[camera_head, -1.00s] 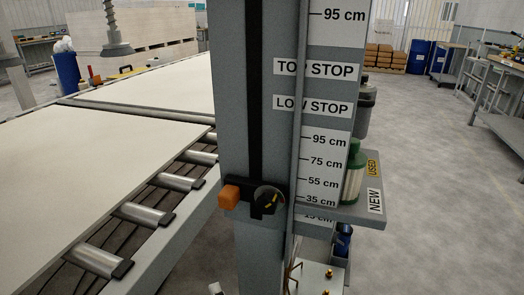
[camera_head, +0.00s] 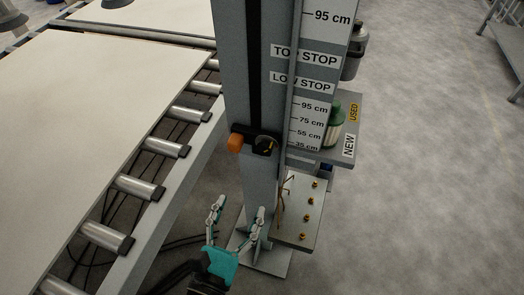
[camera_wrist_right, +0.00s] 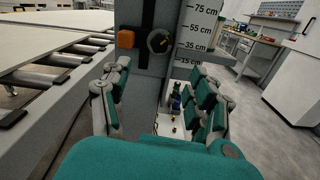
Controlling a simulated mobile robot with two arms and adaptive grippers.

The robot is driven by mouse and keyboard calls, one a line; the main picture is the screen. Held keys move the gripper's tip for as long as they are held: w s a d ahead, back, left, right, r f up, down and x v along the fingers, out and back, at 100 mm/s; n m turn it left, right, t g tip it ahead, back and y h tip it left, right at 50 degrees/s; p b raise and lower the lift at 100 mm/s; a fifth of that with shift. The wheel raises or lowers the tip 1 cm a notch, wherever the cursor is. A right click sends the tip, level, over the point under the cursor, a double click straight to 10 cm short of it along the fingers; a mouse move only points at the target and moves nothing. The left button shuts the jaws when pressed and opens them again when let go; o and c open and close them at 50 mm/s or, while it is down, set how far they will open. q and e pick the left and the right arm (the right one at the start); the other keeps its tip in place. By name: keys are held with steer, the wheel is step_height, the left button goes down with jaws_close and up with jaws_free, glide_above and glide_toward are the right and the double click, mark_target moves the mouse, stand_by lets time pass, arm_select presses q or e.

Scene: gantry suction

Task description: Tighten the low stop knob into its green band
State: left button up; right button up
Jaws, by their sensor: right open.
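The low stop knob (camera_head: 265,145) is a round dark knob with a yellow-orange mark, on a black slide block on the grey column (camera_head: 233,75). It also shows in the right wrist view (camera_wrist_right: 159,41). An orange block (camera_head: 235,143) sticks out to its left. No green band can be made out on the knob. My right gripper (camera_head: 237,213) is teal and grey, open and empty, below the knob and in front of the column's foot. In the right wrist view its spread fingers frame the column below the knob. My left gripper is not in view.
A roller conveyor with a pale board (camera_head: 90,110) runs along the left. A small shelf (camera_head: 347,125) with a green-topped jar (camera_head: 335,122) sits right of the column. Below it is a plate with several brass fittings (camera_head: 300,215).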

mark_target(263, 152)
steer(key=b+x, duration=0.4)
steer(key=x, duration=0.9)
steer(key=shift+w+f, duration=0.15)
steer(key=shift+w, duration=0.15)
steer(key=shift+w+d, duration=0.3)
steer(key=shift+w, duration=0.35)
steer(key=shift+c, duration=0.4)
steer(key=c, duration=1.1)
steer(key=shift+m+p, duration=0.5)
steer(key=shift+m, duration=0.6)
steer(key=o, duration=1.2)
